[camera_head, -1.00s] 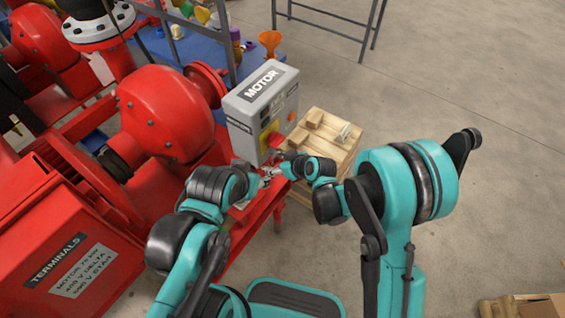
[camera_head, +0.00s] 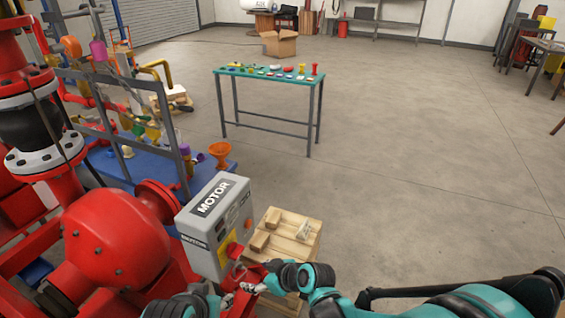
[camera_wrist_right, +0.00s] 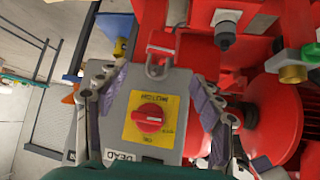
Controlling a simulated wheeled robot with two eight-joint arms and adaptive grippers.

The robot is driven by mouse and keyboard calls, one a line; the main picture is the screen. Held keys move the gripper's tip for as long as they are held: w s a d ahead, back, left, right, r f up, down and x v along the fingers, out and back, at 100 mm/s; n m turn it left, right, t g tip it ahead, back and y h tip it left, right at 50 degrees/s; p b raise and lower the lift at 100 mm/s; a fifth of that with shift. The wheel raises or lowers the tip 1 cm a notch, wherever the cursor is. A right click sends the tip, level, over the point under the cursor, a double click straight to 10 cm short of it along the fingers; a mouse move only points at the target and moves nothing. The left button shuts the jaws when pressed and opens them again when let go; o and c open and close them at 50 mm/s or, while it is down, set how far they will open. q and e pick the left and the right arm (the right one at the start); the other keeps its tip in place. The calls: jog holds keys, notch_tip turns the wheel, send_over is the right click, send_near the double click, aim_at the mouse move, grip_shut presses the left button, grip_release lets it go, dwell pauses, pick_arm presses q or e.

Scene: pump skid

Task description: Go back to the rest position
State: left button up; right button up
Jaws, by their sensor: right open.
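The grey motor box (camera_head: 213,225) stands on the red skid at lower left of the head view. In the right wrist view its red rotary switch (camera_wrist_right: 149,119) sits on a yellow plate. A red loop-shaped part (camera_wrist_right: 155,66) shows beside the plate's edge. My right gripper (camera_head: 250,288) is near the box's front at the bottom of the head view. In the wrist view its fingers (camera_wrist_right: 157,88) are apart, with no object gripped between them. My left gripper (camera_head: 222,300) is close beside it, small and partly hidden; its jaws are unclear.
A wooden crate (camera_head: 304,250) with blocks on top stands right of the box, close to my right arm. A teal-topped table (camera_head: 240,72) with small items stands farther back. An orange funnel (camera_head: 220,153) is on the blue bench. Floor at right is clear.

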jog(key=s+d+r+m+h, duration=0.2)
jog(key=s+d+r+m, duration=0.1)
jog(key=d, duration=0.6)
jog(key=s+d+r+m+t+h, duration=0.1)
jog(key=s+d+r+m+h, duration=0.2)
jog(key=d, duration=0.6)
jog(key=s+d+r+m+h, duration=0.2)
jog(key=s+d+m, duration=0.3)
jog(key=d, duration=0.4)
jog(key=shift+s+d+r+t+h, duration=0.4)
jog(key=shift+s+r, duration=0.25)
jog(key=shift+s, duration=0.15)
jog(key=shift+a, duration=0.1)
